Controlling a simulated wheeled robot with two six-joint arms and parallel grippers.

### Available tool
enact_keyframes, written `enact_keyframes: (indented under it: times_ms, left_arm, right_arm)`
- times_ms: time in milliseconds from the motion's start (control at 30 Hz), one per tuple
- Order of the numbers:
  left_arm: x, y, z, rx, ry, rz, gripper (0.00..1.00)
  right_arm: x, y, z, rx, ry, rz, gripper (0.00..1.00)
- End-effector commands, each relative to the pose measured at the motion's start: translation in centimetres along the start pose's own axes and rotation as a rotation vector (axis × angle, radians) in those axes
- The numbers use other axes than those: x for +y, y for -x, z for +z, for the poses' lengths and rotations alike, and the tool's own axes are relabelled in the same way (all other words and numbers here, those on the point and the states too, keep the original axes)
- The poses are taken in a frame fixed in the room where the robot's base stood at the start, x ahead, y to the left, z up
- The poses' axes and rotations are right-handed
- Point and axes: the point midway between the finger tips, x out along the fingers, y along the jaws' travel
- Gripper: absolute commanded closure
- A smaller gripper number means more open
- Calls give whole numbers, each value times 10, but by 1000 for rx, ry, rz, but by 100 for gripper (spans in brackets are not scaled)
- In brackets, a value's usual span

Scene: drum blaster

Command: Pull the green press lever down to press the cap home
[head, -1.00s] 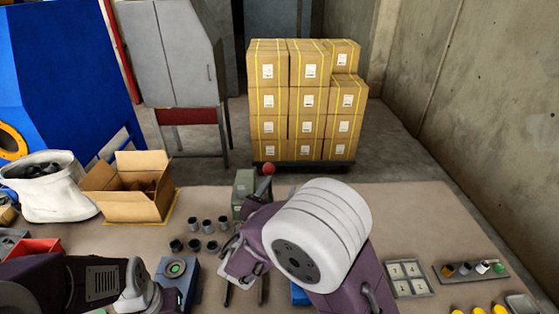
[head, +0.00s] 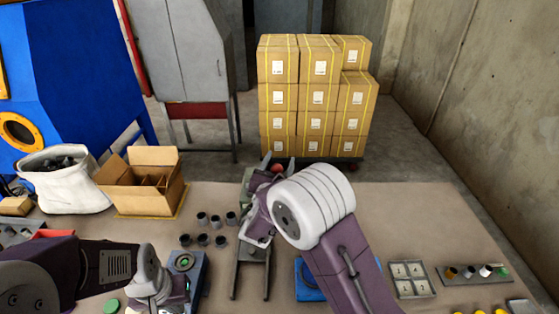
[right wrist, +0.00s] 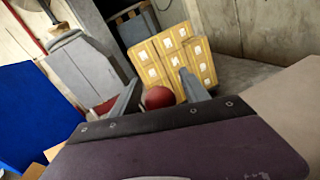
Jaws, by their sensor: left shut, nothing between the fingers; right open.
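The press (head: 246,180) is a grey-green block at the back middle of the bench, mostly behind my right arm in the head view. Its lever's red ball knob (head: 277,168) shows at the top, and also in the right wrist view (right wrist: 158,97). My right gripper (head: 278,163) is open, with one finger on each side of the knob; I cannot tell if they touch it. The lever's shaft and the cap are hidden. My left gripper (head: 172,298) is low at the left, beside a blue fixture (head: 200,278) with a green ring, shut and empty; its fingertips are hard to make out.
Several dark cups (head: 203,240) stand left of the press. An open cardboard box (head: 140,190) and a white sack (head: 62,185) are at the back left. A grey tray (head: 412,285) and a rack (head: 473,276) lie at the right. The back-right bench is clear.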

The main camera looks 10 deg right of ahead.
Motion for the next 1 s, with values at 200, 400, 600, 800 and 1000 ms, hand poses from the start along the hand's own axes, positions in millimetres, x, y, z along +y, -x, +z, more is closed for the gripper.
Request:
enact_keyframes:
  times_ms: [200, 400, 600, 800, 1000]
  left_arm:
    - [0, 0, 0, 0, 0, 0, 100]
    - [0, 0, 0, 0, 0, 0, 100]
    - [0, 0, 0, 0, 0, 0, 100]
    - [0, 0, 0, 0, 0, 0, 100]
    - [0, 0, 0, 0, 0, 0, 100]
  right_arm:
    - [0, 0, 0, 0, 0, 0, 77]
    - [0, 0, 0, 0, 0, 0, 100]
    - [0, 0, 0, 0, 0, -1, 100]
    - [0, 0, 0, 0, 0, -1, 100]
    - [0, 0, 0, 0, 0, -1, 100]
